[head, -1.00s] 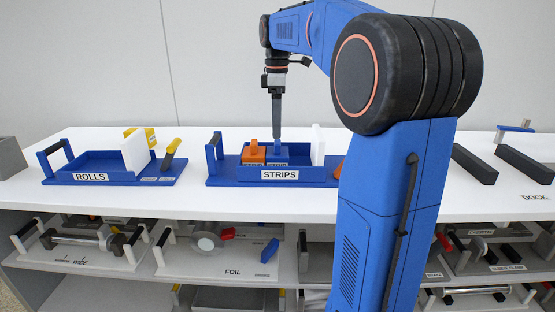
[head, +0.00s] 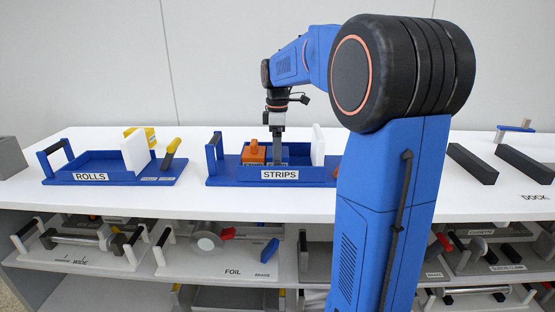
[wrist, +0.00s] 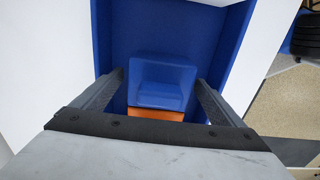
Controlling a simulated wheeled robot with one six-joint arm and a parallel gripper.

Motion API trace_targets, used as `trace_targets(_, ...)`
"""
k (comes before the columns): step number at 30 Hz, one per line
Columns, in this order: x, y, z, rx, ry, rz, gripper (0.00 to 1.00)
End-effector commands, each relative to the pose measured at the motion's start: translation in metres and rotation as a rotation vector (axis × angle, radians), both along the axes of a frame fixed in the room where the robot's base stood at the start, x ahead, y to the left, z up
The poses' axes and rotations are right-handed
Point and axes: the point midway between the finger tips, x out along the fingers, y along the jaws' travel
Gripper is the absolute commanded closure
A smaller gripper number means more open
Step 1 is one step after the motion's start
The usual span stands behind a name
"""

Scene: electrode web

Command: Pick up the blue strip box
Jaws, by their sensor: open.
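The blue strip box (wrist: 162,84) stands inside the blue tray labelled STRIPS (head: 225,181). In the wrist view it lies between the two fingers of my gripper (wrist: 160,88), which are open on either side of it. I cannot tell whether either finger touches it. In the head view my gripper (head: 277,160) points straight down into the tray and hides most of the blue box. An orange box (head: 254,153) stands just left of it; its orange edge (wrist: 155,115) also shows in the wrist view.
The STRIPS tray has a black handle at its left end and a white panel (head: 318,146) at its right. A blue ROLLS tray (head: 60,180) stands to the left on the white counter. Dark blocks (head: 472,164) lie at the right. Shelves below hold other trays.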

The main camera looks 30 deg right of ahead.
Motion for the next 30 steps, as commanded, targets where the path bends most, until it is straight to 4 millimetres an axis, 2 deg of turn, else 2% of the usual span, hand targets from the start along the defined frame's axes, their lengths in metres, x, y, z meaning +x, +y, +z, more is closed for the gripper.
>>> trace_targets(7,0.000,0.000,-0.001,0.000,0.000,0.000,0.08)
trace_targets(12,0.000,0.000,-0.001,0.000,0.000,0.000,0.48)
trace_targets(13,0.000,0.000,-0.001,0.000,0.000,0.000,0.53)
trace_targets(23,0.000,0.000,0.003,0.000,-0.002,0.000,0.52)
trace_targets(26,0.000,0.000,0.013,-0.001,-0.003,0.000,0.52)
trace_targets(30,0.001,0.000,0.038,-0.001,-0.004,0.000,0.52)
